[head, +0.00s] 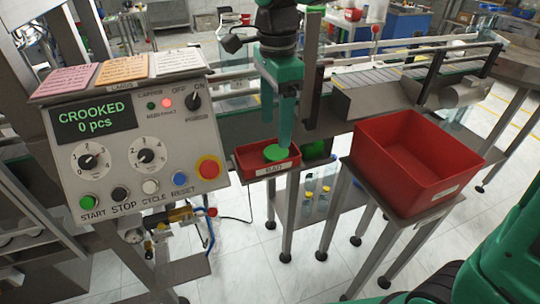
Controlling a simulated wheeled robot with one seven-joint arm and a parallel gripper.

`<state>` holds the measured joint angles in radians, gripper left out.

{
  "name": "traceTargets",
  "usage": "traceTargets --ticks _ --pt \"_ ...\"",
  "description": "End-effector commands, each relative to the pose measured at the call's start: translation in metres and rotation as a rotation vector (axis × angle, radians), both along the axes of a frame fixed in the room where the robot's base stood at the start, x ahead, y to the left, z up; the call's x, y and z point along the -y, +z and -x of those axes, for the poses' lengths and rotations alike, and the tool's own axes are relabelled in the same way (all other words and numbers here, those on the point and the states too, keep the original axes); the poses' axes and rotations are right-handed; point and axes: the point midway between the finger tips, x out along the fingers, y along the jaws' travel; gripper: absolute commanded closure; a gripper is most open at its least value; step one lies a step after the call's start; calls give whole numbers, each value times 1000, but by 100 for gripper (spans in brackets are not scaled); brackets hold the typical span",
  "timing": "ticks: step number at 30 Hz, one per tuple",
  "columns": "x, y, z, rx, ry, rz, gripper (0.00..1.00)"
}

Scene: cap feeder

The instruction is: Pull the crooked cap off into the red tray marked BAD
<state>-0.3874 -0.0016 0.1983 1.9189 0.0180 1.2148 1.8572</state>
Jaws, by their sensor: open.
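The red tray marked BAD (247,161) stands on a small stand right of the control panel, with its white label on the front. A green round cap (276,153) lies inside it. My gripper (277,136) points down just above the tray, over the cap. Its jaws are open, and the cap is not between them. I cannot tell whether a fingertip touches the cap. No bottle with a crooked cap shows clearly; the area behind my gripper is partly hidden.
A grey control panel (140,140) at left reads "CROOKED 0 pcs". A larger empty red bin (375,165) stands on a table to the right. A conveyor (375,88) runs behind. Metal posts stand close beside my gripper.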

Motion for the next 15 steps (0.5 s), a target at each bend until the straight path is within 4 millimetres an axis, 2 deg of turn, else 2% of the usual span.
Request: traceTargets --ticks 5,15 --pt "0 17 -1 4 -1 -2 33" --pt "0 79 -2 2 -1 -2 33"
